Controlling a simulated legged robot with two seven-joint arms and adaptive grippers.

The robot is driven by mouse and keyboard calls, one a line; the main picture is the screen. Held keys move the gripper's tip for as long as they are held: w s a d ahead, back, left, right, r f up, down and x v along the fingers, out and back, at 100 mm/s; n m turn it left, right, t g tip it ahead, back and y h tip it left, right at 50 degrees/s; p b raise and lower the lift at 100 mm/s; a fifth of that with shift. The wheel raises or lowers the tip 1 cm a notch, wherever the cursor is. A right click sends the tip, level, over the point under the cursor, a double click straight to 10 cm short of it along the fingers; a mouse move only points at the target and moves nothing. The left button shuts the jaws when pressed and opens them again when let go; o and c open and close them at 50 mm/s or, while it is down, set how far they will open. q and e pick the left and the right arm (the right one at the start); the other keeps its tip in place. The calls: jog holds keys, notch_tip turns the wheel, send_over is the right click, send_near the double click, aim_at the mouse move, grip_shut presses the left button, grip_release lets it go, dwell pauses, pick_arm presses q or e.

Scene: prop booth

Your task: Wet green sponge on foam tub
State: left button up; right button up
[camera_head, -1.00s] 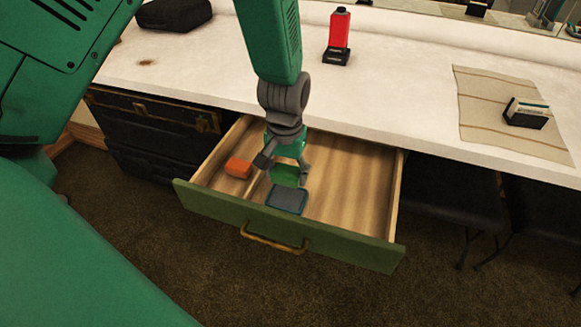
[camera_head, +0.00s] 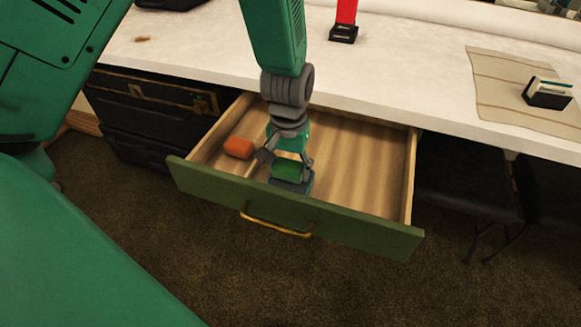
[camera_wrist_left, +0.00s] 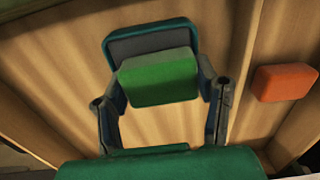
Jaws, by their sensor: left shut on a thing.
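My left gripper (camera_head: 287,165) reaches down into the open drawer and is shut on the green sponge (camera_head: 288,169). The sponge also shows between the fingers in the left wrist view (camera_wrist_left: 158,78). The foam tub (camera_head: 300,187), grey inside with a blue-teal rim, sits on the drawer floor under the sponge. In the left wrist view the tub (camera_wrist_left: 148,31) is partly hidden behind the sponge. I cannot tell if the sponge touches the foam. My right gripper is not in view.
An orange sponge-like block (camera_head: 238,148) lies in the left of the drawer, close to a finger. The green drawer front (camera_head: 350,230) has a brass handle (camera_head: 275,224). The drawer's right side is clear. The counter overhangs its back. A red bottle (camera_head: 345,14) stands on the counter.

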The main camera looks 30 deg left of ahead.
aim_at(291, 166)
pick_arm(q)
jog(key=shift+d+r, duration=0.15)
jog(key=shift+d, duration=0.4)
jog(key=shift+a+f, duration=0.35)
jog(key=shift+a, duration=0.05)
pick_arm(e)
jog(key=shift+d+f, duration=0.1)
pick_arm(q)
jog(key=shift+d+f, duration=0.1)
jog(key=shift+d, duration=0.2)
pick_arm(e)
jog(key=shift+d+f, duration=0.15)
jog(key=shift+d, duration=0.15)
pick_arm(q)
jog(key=shift+a, duration=0.15)
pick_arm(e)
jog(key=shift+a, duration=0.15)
pick_arm(q)
jog(key=shift+s+f+p, duration=0.1)
jog(key=shift+f+p, duration=0.05)
jog(key=shift+p, duration=0.15)
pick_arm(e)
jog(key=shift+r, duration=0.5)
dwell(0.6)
pick_arm(q)
notch_tip(291, 166, up, 7)
jog(key=p, duration=0.8)
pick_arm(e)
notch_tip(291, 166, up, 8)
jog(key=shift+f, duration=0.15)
